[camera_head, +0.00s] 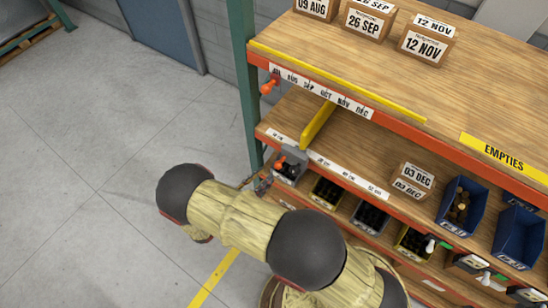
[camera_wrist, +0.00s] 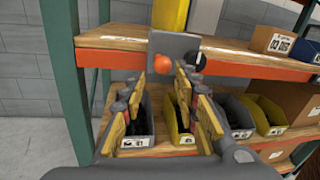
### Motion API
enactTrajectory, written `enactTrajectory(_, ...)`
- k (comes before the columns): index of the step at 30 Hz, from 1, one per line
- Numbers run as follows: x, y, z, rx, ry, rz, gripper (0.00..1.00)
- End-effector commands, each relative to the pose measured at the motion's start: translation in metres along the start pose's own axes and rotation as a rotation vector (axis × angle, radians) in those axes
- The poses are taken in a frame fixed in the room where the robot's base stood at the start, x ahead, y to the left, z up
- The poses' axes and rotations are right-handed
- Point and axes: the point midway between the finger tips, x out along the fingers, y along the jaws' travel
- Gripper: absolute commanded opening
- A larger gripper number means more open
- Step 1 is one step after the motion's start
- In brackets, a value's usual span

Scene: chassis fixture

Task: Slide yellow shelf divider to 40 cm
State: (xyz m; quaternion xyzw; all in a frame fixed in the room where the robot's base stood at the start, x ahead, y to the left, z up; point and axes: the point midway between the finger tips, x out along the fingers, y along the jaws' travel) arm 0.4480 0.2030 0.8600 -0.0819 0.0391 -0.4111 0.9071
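The yellow shelf divider (camera_head: 318,125) stands upright on the middle shelf, near its left end. At its front a grey plate (camera_head: 294,155) hangs over the shelf edge and carries an orange knob (camera_head: 281,161). In the wrist view the divider (camera_wrist: 170,14), grey plate (camera_wrist: 172,44), orange knob (camera_wrist: 162,63) and a black knob (camera_wrist: 199,61) are straight ahead. My gripper (camera_wrist: 157,88) is open and empty, its fingers pointing at the plate from slightly below the knob. The white scale strip (camera_head: 348,174) runs along the front edge; its numbers are too small to read surely.
A green post (camera_head: 245,80) stands left of the shelf. Bins (camera_head: 326,192) sit below the divider's shelf. The shelf surface just right of the divider is clear.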

Motion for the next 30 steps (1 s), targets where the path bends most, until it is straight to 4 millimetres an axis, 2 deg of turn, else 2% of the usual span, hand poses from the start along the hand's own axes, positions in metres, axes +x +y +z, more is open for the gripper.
enactTrajectory(4,0.011,-0.002,0.002,-0.014,-0.006,-0.009,0.31)
enactTrajectory(12,0.053,-0.003,0.001,-0.013,-0.003,-0.011,0.31)
enactTrajectory(18,0.073,-0.003,0.002,-0.013,-0.003,-0.01,0.31)
enactTrajectory(29,0.078,-0.003,0.002,-0.012,-0.003,-0.008,0.31)
enactTrajectory(30,0.078,-0.003,0.002,-0.012,-0.003,-0.008,0.28)
